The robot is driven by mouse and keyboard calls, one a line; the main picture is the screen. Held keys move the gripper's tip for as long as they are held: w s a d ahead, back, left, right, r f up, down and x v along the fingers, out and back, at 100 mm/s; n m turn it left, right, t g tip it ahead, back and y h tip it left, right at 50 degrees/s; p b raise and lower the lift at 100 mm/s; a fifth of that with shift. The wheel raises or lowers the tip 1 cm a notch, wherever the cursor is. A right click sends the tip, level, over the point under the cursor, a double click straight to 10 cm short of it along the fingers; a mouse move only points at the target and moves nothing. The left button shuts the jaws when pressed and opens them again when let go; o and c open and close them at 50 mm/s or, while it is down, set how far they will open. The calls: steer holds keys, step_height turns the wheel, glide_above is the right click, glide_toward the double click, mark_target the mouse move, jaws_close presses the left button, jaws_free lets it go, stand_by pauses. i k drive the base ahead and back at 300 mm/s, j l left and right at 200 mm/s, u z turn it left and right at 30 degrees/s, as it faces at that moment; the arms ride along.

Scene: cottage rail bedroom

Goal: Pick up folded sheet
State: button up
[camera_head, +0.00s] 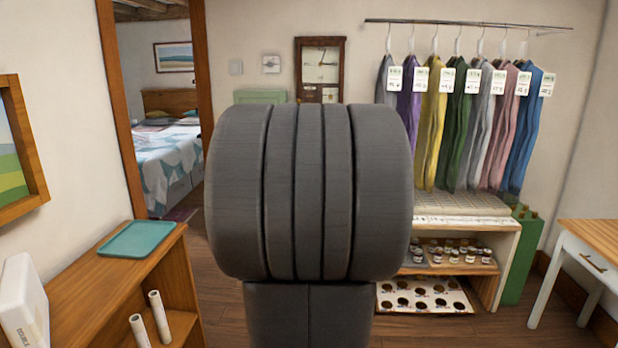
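I cannot pick out a folded sheet with certainty. A white slab-like thing with rounded edges (22,306) stands on the wooden shelf unit at the lower left, partly cut off by the picture edge; I cannot tell what it is. A pale, grid-patterned layer (455,204) lies on top of the low shelf under the hanging clothes, partly hidden by my arm. My large dark grey arm link fills the middle of the view and hides what is behind it. My gripper is not in view.
The left wooden shelf unit (95,278) holds a teal tray (138,239) and two white rolls (150,318). Tagged clothes (470,130) hang from a rail. The low shelf (505,262) holds small jars. A white-legged table (592,240) stands right. A doorway shows a bed (165,155).

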mark_target(24, 319)
steer(key=i+l+u, duration=0.2)
steer(key=l, duration=0.2)
steer(key=u, duration=1.8)
steer(key=k+j+u, duration=0.1)
steer(key=l, duration=0.3)
steer(key=j+u, duration=0.2)
steer(key=j, duration=0.3)
